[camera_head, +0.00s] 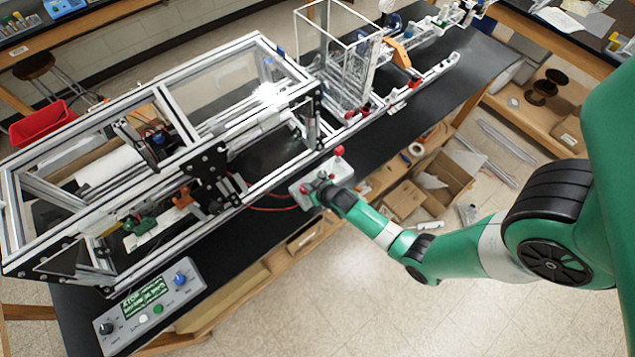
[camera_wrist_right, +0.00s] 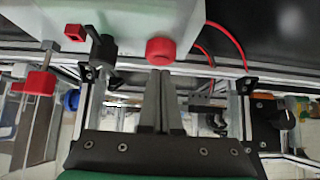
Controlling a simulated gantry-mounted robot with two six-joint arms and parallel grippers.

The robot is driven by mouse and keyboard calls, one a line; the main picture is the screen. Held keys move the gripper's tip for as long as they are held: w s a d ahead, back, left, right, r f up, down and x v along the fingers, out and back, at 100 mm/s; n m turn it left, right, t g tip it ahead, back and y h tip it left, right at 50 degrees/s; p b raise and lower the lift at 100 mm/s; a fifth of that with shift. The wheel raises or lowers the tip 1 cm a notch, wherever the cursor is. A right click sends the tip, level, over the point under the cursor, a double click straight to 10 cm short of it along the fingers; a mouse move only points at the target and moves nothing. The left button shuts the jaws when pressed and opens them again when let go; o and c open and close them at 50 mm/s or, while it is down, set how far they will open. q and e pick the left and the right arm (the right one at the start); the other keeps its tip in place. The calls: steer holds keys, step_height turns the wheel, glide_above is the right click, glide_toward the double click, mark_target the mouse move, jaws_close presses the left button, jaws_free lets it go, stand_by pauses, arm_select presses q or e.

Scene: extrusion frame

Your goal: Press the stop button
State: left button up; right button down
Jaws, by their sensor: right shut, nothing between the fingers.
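A light grey box (camera_head: 312,184) sits at the front edge of the black bench in the head view. A round red button (camera_wrist_right: 160,50) is on its face in the right wrist view; in the head view it seems to be the red spot (camera_head: 305,188) beside my gripper. My right gripper (camera_head: 318,190) is at the box, its fingers shut together and empty. In the right wrist view the fingertips (camera_wrist_right: 161,73) point at the button's lower edge. I cannot tell whether they touch it. My left gripper is not in view.
A red-handled valve (camera_wrist_right: 40,83) and a black fitting (camera_wrist_right: 103,47) are beside the button. A red hose (camera_head: 270,208) runs from the box. The aluminium extrusion frame (camera_head: 100,205) stands behind and left. A control box with a green display (camera_head: 150,300) is at lower left.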

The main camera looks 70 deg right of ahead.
steer(key=r, duration=0.2)
steer(key=r+p, duration=0.1)
steer(key=shift+w+d+r, duration=0.1)
steer(key=shift+w+r, duration=0.1)
steer(key=shift+r, duration=0.2)
arm_select(q)
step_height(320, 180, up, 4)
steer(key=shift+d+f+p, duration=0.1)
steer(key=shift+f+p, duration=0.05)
steer(key=shift+p, duration=0.4)
arm_select(e)
steer(key=v, duration=0.9)
steer(key=shift+f, duration=0.2)
